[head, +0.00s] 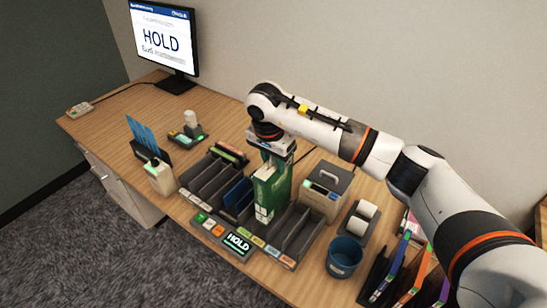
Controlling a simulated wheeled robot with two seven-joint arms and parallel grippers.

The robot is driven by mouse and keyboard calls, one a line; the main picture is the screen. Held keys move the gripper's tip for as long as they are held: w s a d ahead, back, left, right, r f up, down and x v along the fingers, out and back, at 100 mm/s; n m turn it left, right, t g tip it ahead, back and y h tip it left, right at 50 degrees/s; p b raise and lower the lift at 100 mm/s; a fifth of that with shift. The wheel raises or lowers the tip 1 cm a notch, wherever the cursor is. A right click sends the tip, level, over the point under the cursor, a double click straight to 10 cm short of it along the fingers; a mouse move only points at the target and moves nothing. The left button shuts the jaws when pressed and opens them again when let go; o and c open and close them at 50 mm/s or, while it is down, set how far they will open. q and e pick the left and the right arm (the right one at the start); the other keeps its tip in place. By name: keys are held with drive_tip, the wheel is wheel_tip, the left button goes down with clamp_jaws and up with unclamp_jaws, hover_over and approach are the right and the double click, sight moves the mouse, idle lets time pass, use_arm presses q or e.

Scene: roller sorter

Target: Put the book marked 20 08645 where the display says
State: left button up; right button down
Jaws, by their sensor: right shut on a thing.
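My right gripper (276,152) is shut on a green book (272,186) with a white label low on its spine. It holds the book upright over the middle of the dark slotted sorter (207,180). I cannot tell whether the book's lower end is inside a slot. The book's number is too small to read. The monitor (160,40) shows the word HOLD in large letters. A small display (238,243) at the sorter's front also reads HOLD. A blue book (238,194) stands in a slot left of the green one. My left gripper is not in view.
Coloured labels (265,250) run along the sorter's front. A beige box with a handle (324,190), white rolls (360,217) and a blue cup (345,256) stand to the right. The desk's far left is mostly clear.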

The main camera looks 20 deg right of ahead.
drive_tip(key=shift+f+b, duration=2.95)
drive_tip(key=shift+f, duration=0.85)
drive_tip(key=shift+f+b, duration=0.45)
drive_tip(key=c, duration=0.9)
unclamp_jaws()
wheel_tip(320, 180, up, 12)
drive_tip(key=s+a+b, duration=0.1)
drive_tip(key=b, duration=0.2)
drive_tip(key=shift+a, duration=0.25)
drive_tip(key=shift+s+f, duration=0.1)
drive_tip(key=shift+f, duration=0.05)
